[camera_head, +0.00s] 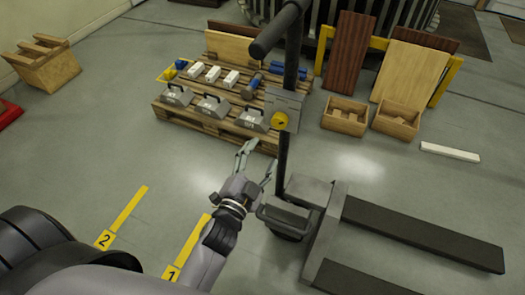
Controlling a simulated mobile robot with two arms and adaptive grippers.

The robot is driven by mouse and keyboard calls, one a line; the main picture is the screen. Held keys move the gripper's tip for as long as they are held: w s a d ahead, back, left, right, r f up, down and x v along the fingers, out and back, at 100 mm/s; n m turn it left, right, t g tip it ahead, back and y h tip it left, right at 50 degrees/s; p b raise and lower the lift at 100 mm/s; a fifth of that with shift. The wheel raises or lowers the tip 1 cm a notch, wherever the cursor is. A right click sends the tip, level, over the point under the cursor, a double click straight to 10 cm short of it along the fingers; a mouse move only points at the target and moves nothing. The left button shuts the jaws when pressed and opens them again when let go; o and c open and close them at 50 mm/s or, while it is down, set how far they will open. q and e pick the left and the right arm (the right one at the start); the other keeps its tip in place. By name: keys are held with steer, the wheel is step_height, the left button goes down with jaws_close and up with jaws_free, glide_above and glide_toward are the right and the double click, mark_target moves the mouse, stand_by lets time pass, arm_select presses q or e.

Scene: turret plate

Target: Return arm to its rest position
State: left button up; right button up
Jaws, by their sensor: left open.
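My left arm (222,232) comes in from the lower left and reaches forward over the floor. My left gripper (258,160) is at its end, with its fingers spread apart and nothing between them. It is near the front right corner of the wooden pallet (190,120), beside the pallet jack's upright handle. My right gripper does not show.
The pallet jack (322,225) stands right of my gripper, its forks pointing right. The pallet carries several grey weights (213,107), white blocks (213,74) and blue pieces. Wooden crates (345,115) and boards stand behind. Yellow floor strips (128,208) mark open floor.

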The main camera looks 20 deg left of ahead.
arm_select(q)
steer(key=s+d+f+n+g, duration=0.1)
steer(key=s+f+g, duration=0.25)
steer(key=f, duration=0.75)
steer(key=s+f+n+g, duration=0.15)
steer(key=s+f, duration=0.25)
steer(key=f, duration=0.8)
steer(key=s+d+f+g, duration=0.1)
steer(key=s+f+g, duration=0.3)
steer(key=f, duration=0.7)
steer(key=s+a+f+n+g, duration=0.1)
steer(key=s+a+f+g, duration=0.1)
steer(key=s+f, duration=0.3)
steer(key=s+a+f+n+g, duration=0.1)
steer(key=s+a+f+g, duration=0.2)
steer(key=s, duration=1)
steer(key=s+a+f+n+g, duration=0.1)
steer(key=s+a+f+g, duration=0.2)
steer(key=s+f, duration=0.6)
steer(key=shift+s+n+y+p, duration=0.25)
steer(key=shift+n+y+p, duration=0.05)
steer(key=shift+n+p, duration=0.05)
steer(key=shift+a+f, duration=0.1)
